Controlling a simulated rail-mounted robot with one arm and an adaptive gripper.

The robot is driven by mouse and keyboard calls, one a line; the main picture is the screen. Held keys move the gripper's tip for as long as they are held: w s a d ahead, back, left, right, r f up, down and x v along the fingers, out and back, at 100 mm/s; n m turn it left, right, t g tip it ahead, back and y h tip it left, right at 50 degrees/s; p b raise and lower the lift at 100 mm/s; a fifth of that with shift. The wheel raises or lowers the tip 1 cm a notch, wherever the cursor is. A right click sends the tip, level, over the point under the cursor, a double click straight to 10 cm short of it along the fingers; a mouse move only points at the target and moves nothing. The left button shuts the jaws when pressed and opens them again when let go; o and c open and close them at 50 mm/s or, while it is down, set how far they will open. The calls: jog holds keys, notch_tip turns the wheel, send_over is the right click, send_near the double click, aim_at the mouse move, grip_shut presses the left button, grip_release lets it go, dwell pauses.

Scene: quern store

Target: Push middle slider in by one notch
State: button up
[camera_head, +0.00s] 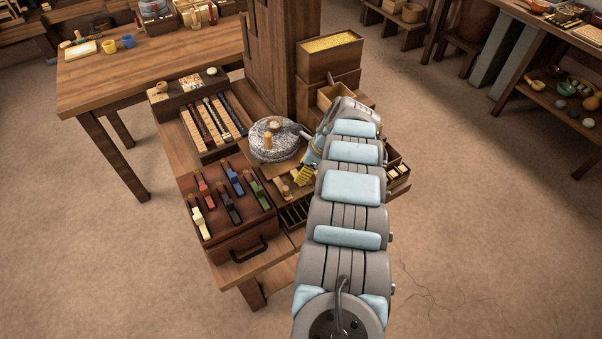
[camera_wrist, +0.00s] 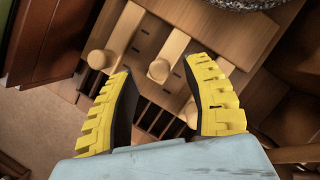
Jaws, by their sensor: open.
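Three pale wooden sliders with rounded knobs protrude from a wooden block in the wrist view: the left slider (camera_wrist: 101,60), the middle slider (camera_wrist: 159,70) and the right slider (camera_wrist: 191,115). My gripper (camera_wrist: 161,68) is open, with its yellow ridged fingers spread to either side of the middle knob in the picture. I cannot tell whether they touch it or how far above it they are. In the head view my gripper (camera_head: 304,175) is low beside the grey quern stone, and my arm hides much of the slider block.
The quern stone (camera_head: 276,141) stands just behind the gripper. A brown box with coloured levers (camera_head: 244,228) is to the left. A slotted rack (camera_head: 296,216) lies below the sliders. A wooden tower with a grain tray (camera_head: 331,58) rises behind. Open floor lies to the right.

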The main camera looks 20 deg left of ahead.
jog(key=v, duration=0.9)
jog(key=shift+r, duration=0.15)
dwell(0.4)
